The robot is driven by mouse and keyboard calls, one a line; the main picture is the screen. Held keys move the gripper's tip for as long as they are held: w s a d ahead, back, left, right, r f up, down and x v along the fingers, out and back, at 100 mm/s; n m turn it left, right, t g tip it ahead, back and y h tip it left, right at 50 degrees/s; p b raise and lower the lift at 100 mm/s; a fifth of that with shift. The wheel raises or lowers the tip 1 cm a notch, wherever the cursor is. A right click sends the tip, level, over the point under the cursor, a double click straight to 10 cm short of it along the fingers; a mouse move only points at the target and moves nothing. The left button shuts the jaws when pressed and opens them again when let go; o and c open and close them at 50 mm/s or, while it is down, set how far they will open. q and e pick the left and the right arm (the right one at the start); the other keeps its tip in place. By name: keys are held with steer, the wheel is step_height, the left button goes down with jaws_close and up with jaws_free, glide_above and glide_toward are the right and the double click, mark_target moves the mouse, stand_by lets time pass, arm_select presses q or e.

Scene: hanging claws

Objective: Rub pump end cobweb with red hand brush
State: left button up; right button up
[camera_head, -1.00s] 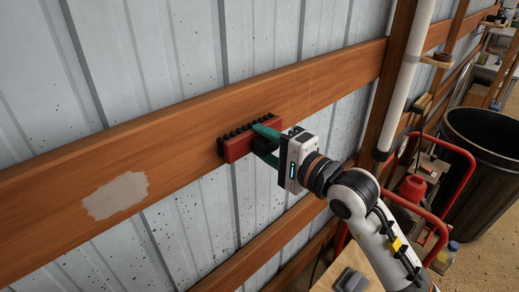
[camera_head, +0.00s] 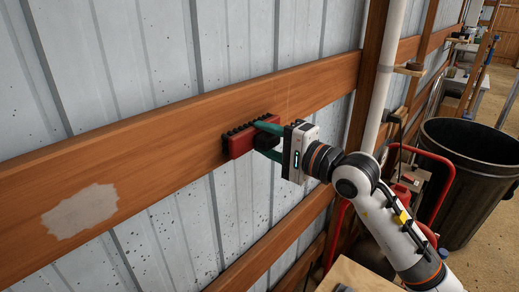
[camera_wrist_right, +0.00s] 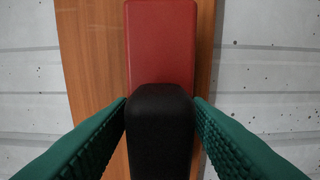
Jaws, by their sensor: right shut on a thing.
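The red hand brush (camera_head: 240,142) has a red block, dark bristles and a black handle. My right gripper (camera_head: 268,141) has green fingers and is shut on the black handle (camera_wrist_right: 160,130). The red block (camera_wrist_right: 160,45) shows beyond the fingers in the right wrist view. The brush is at the wooden wall beam, bristles toward the wood; I cannot tell whether they touch it. A pale, ragged cobweb-like patch (camera_head: 80,210) is on the beam, well left of the brush. Faint pale lines show on the beam right of the brush. My left gripper is not in view.
The wooden beam (camera_head: 150,128) runs along a grey corrugated wall (camera_head: 130,60). A white vertical pipe (camera_head: 385,80) and post stand to the right. Beyond are a red tubular frame (camera_head: 436,195) and a black bin (camera_head: 470,165). A wooden box top (camera_head: 352,275) is below.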

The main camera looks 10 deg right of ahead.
steer(key=w+d+b, duration=0.2)
steer(key=d, duration=0.1)
steer(key=shift+w+d+r, duration=0.1)
steer(key=shift+w+d, duration=0.2)
steer(key=shift+w, duration=0.1)
steer(key=shift+b, duration=0.3)
steer(key=b+v, duration=0.4)
steer(key=v, duration=0.1)
steer(key=shift+s+d, duration=0.25)
steer(key=shift+s, duration=0.05)
